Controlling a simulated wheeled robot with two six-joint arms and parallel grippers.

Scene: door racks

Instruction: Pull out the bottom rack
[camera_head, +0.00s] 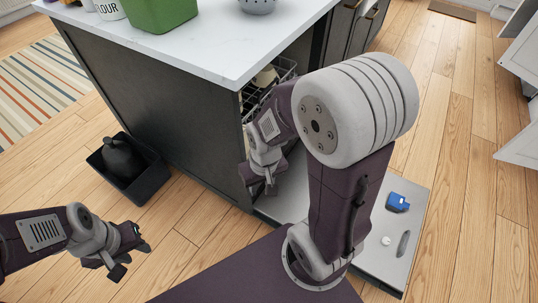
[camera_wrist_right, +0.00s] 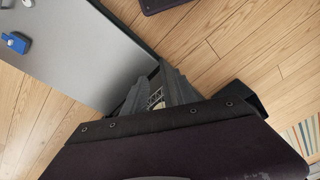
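The dishwasher stands open in the dark island, its grey door (camera_head: 405,225) lowered flat. A wire rack (camera_head: 284,72) shows inside, under the countertop; my right arm hides much of the opening, and I cannot make out a separate bottom rack. My right gripper (camera_head: 262,188) is low at the opening's left side, above the door's near left part, with fingers apart and nothing seen between them. In the right wrist view the door (camera_wrist_right: 75,50) is at upper left and the gripper (camera_wrist_right: 155,88) is partly hidden by my arm. My left gripper (camera_head: 130,260) is open and empty over the floor.
A blue item (camera_head: 397,202) and a small white disc (camera_head: 386,241) are on the door. A black bin (camera_head: 138,178) with a dark object stands left of the island. The white countertop (camera_head: 215,55) overhangs the opening. Wood floor right of the door is clear.

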